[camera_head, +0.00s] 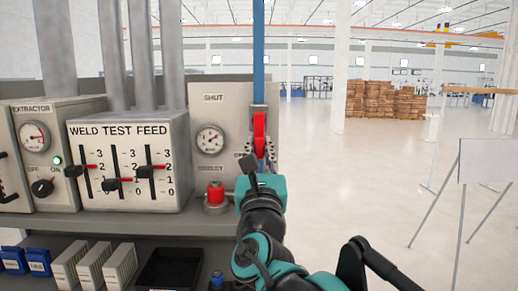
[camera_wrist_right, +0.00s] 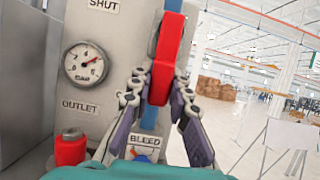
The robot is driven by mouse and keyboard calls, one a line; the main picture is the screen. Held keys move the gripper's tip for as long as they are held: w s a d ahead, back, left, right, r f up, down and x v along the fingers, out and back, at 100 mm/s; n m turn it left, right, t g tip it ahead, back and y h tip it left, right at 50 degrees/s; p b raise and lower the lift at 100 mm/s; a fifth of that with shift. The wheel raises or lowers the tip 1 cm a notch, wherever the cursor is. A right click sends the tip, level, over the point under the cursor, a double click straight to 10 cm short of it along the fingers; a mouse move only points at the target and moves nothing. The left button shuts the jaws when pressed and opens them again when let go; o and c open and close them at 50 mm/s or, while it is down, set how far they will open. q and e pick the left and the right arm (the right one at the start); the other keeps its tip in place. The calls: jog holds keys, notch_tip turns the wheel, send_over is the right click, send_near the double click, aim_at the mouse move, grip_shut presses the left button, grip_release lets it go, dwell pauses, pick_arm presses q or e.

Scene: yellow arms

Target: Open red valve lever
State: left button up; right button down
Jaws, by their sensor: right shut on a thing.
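The red valve lever (camera_head: 259,131) stands upright in front of a blue vertical pipe (camera_head: 258,52) at the right edge of the panel. It also shows large in the right wrist view (camera_wrist_right: 166,55). My right gripper (camera_head: 260,155) reaches up to its lower part. In the right wrist view the fingers (camera_wrist_right: 163,82) lie on both sides of the lever's lower end, shut on it. The lever's pivot and the exact finger contact are partly hidden. My left gripper is in neither view.
Left of the lever is a grey panel (camera_head: 233,100) marked SHUT, with an outlet gauge (camera_head: 210,139). A red knob (camera_head: 215,190) stands just below the gauge. The weld test feed box (camera_head: 128,190) is further left. Open floor lies to the right, with a white board (camera_head: 489,161).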

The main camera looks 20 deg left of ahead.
jog(key=c, duration=1.4)
grip_release()
jog(key=v, duration=1.2)
jog(key=shift+d, duration=0.1)
